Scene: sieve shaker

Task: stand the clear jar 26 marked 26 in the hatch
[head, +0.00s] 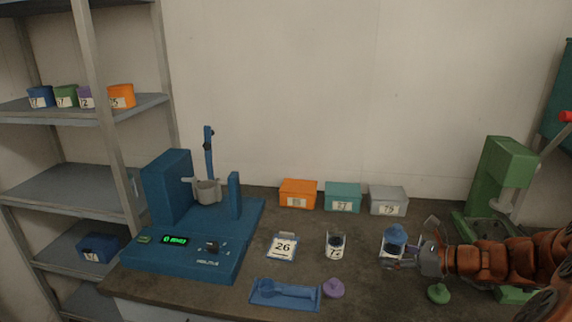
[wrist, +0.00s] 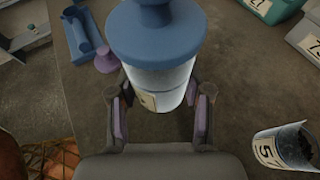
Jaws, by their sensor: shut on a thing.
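A jar (head: 392,249) with a blue lid (head: 396,232) stands upright between the fingers of my gripper (head: 413,258), right of the middle of the bench. In the wrist view, my gripper (wrist: 159,108) is shut on this jar (wrist: 160,79), one finger on each side. Its body looks pale and clear, with a white lower part; the label's number is hidden or unreadable, so I cannot tell whether it is jar 26. A white square marked 26 (head: 283,247) sits farther left on the bench. I cannot make out a hatch in either view.
An open jar with dark contents (head: 335,246) stands left of my gripper. A blue machine (head: 180,240), blue tray (head: 285,294), purple knobbed piece (head: 333,288) and green knobbed piece (head: 438,293) are around. Orange (head: 298,194), teal (head: 342,196) and grey (head: 388,201) boxes line the wall.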

